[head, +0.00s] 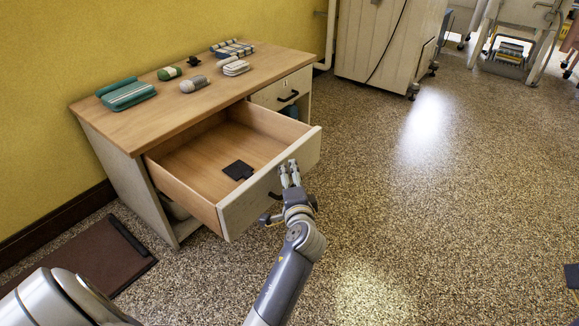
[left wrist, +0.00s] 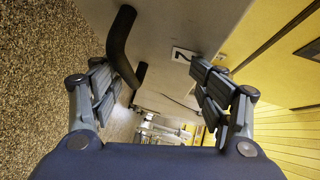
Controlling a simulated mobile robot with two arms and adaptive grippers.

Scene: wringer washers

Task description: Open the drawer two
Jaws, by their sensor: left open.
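The desk (head: 150,135) stands against the yellow wall. Its wide drawer (head: 245,208) is pulled well out, with a dark flat piece (head: 238,170) lying inside. In the left wrist view, a drawer front (left wrist: 165,35) carries a label with a "2" (left wrist: 183,54) and a black handle (left wrist: 118,42). My left gripper (head: 289,172) is at the front face of the wide drawer, fingers apart. In the left wrist view the gripper (left wrist: 150,90) has the handle beside its left finger; I cannot tell whether they touch. My right gripper is not in view.
A smaller drawer (head: 284,90) with a black handle is shut at the desk's right. Several small items, including a teal case (head: 127,93), lie on the desktop. A brown mat (head: 95,258) lies at left. A large cabinet (head: 384,40) stands behind.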

